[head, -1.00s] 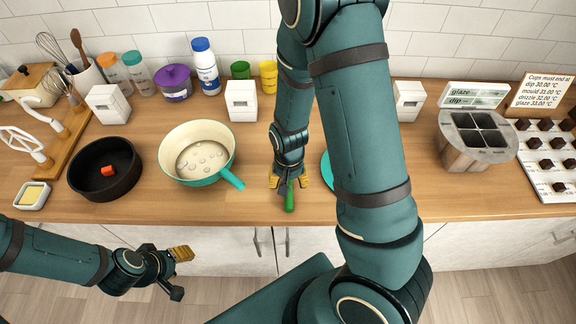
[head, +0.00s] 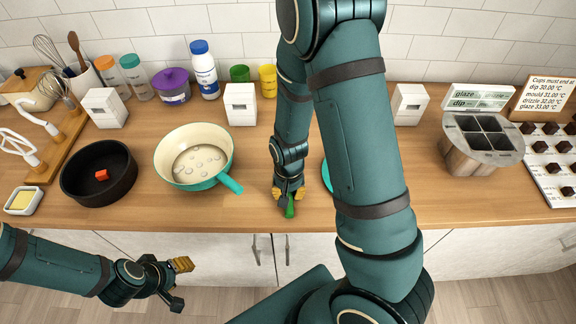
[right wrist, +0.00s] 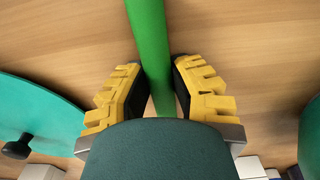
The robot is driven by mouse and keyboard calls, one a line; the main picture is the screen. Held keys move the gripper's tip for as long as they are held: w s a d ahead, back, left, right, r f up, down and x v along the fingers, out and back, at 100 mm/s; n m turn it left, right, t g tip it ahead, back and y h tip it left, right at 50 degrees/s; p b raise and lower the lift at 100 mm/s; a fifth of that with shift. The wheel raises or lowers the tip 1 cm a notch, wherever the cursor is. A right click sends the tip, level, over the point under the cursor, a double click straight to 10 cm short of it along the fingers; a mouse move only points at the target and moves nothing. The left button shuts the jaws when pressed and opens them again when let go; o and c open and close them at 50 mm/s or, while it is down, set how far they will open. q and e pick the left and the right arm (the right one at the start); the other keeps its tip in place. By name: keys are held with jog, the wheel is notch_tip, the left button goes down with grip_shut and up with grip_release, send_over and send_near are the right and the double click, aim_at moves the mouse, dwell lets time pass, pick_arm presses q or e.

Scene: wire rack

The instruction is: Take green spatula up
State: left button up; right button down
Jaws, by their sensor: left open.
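The green spatula's handle (head: 290,208) lies on the wooden counter near its front edge, below my right gripper (head: 288,193). In the right wrist view the green handle (right wrist: 147,35) runs between the two yellow fingers of that gripper (right wrist: 158,85). The fingers are closed in on the handle from both sides. The spatula's far end is hidden by my right gripper and arm. My left gripper (head: 180,283) is open and empty, in front of the counter and below its edge at the lower left.
A cream pan with a teal handle (head: 228,182) stands left of the right gripper. A teal lid (right wrist: 35,120) lies beside it, mostly behind my right arm in the head view. A black pan (head: 75,185) and a metal-topped mould (head: 480,160) stand farther out.

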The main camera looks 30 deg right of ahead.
dwell(0.3)
jog(key=shift+r+p, duration=3.3)
jog(key=shift+r, duration=1.7)
